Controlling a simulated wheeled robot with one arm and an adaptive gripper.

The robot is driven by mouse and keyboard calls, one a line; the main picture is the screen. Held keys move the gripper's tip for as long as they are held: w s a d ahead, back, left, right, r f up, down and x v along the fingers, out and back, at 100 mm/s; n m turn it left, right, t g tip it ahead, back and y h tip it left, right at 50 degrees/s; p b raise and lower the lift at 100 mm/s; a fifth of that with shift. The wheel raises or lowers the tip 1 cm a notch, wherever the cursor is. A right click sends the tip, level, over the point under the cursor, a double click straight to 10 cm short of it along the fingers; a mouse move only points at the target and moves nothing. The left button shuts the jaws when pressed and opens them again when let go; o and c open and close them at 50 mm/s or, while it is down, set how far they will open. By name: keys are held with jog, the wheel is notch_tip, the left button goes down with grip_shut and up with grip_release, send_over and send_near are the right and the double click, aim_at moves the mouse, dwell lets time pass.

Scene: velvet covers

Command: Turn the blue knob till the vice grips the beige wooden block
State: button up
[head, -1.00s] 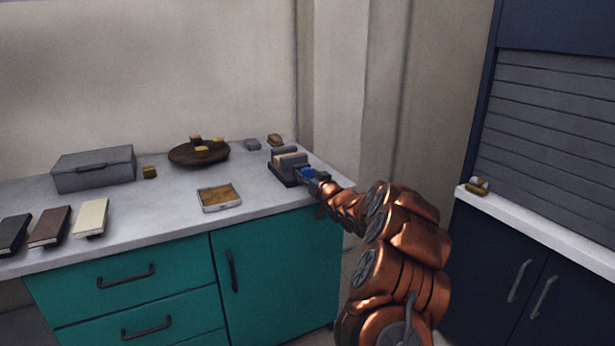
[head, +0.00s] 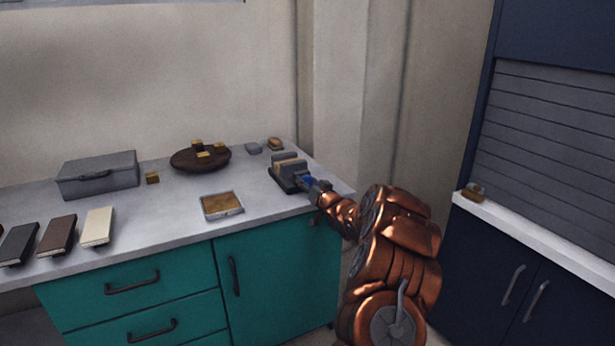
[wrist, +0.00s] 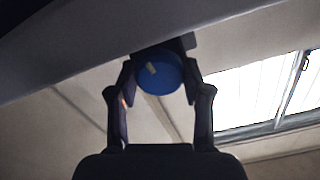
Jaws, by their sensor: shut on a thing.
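The vice (head: 284,181) is dark grey and stands at the right end of the counter. The beige wooden block (head: 286,157) sits between its jaws; I cannot tell whether both jaws touch it. The blue knob (head: 309,181) is on the vice's near side. In the wrist view the knob (wrist: 158,72) is a round blue disc with a pale mark left of its centre. My gripper (head: 313,186) reaches it from the front right. In the wrist view its two fingers (wrist: 159,85) stand on either side of the knob, shut on it.
On the counter (head: 180,215) are a grey box (head: 98,175), a dark round dish (head: 200,160) with several small blocks, a framed tray (head: 222,205) and three books (head: 58,236). A wall corner stands close behind the vice. Dark blue cupboards are at the right.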

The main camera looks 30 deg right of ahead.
jog(key=shift+r, duration=0.1)
dwell(0.3)
jog(key=o, duration=1.2)
jog(key=shift+c, duration=0.2)
jog(key=shift+s, duration=0.15)
jog(key=s+a, duration=0.1)
jog(key=s, duration=1)
jog(key=shift+s, duration=0.35)
